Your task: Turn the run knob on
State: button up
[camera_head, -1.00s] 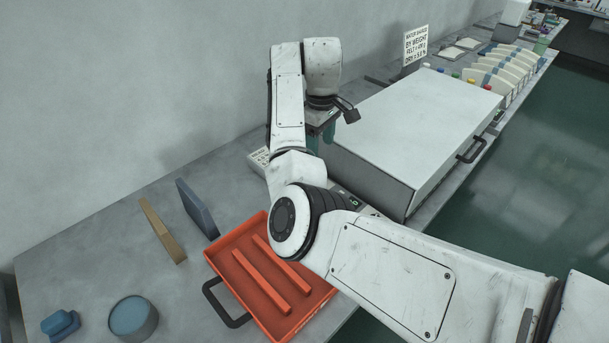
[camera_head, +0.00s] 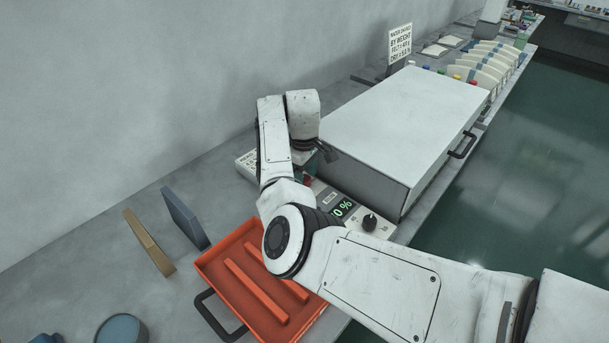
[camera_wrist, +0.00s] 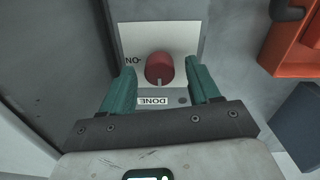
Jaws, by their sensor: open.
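The red run knob (camera_wrist: 159,68) sits on a pale plate (camera_wrist: 185,40) in the wrist view. Its white pointer mark faces the bottom of the picture, toward a "DONE" label (camera_wrist: 155,101) that reads upside down. An upside-down "ON" label (camera_wrist: 132,61) is left of the knob. My gripper (camera_wrist: 161,74) is open, with one green finger on each side of the knob and a visible gap at each. In the head view my gripper (camera_head: 307,168) is low over the panel beside the large box, and my arm hides much of it.
A panel with a lit percent display (camera_head: 342,209) and a black knob (camera_head: 370,222) lies in front of the large white box (camera_head: 405,125). An orange tray (camera_head: 218,262) is near my arm. Blue (camera_head: 185,218) and tan (camera_head: 148,243) slabs stand to the left.

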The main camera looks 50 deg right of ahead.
jog(key=shift+f, duration=0.35)
jog(key=shift+c, duration=0.2)
jog(key=c, duration=1)
